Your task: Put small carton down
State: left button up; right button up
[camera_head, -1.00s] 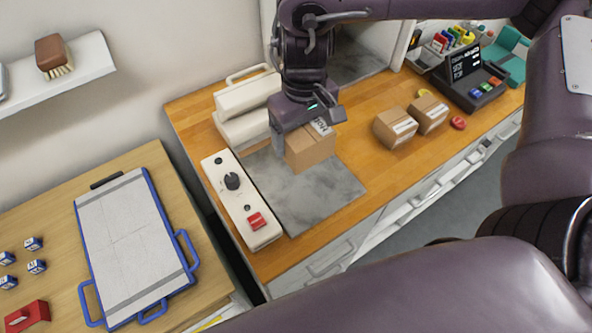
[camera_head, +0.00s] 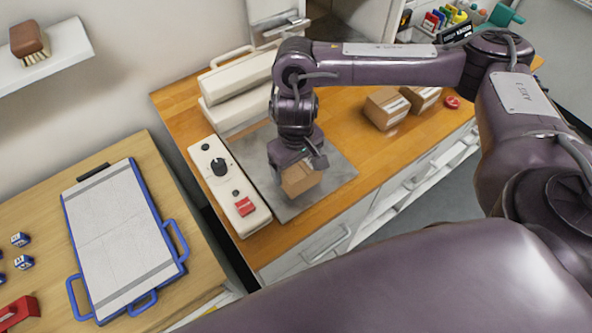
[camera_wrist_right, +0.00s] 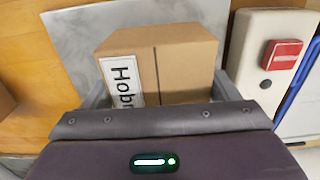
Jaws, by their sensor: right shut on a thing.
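A small brown carton (camera_head: 301,181) is held in my right gripper (camera_head: 298,172), over the front part of a grey metal plate (camera_head: 335,180). My left gripper is not in view.
A white control box (camera_head: 228,185) with a black knob and red button (camera_wrist_right: 284,54) stands left of the plate. A cream machine (camera_head: 238,90) is behind. Two more cartons (camera_head: 386,108) (camera_head: 422,97) and a red item (camera_head: 452,102) lie to the right. A blue-handled board (camera_head: 120,235) lies on the left table.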

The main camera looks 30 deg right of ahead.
jog(key=shift+f, duration=1.05)
jog(key=shift+f, duration=0.1)
jog(key=o, duration=1.1)
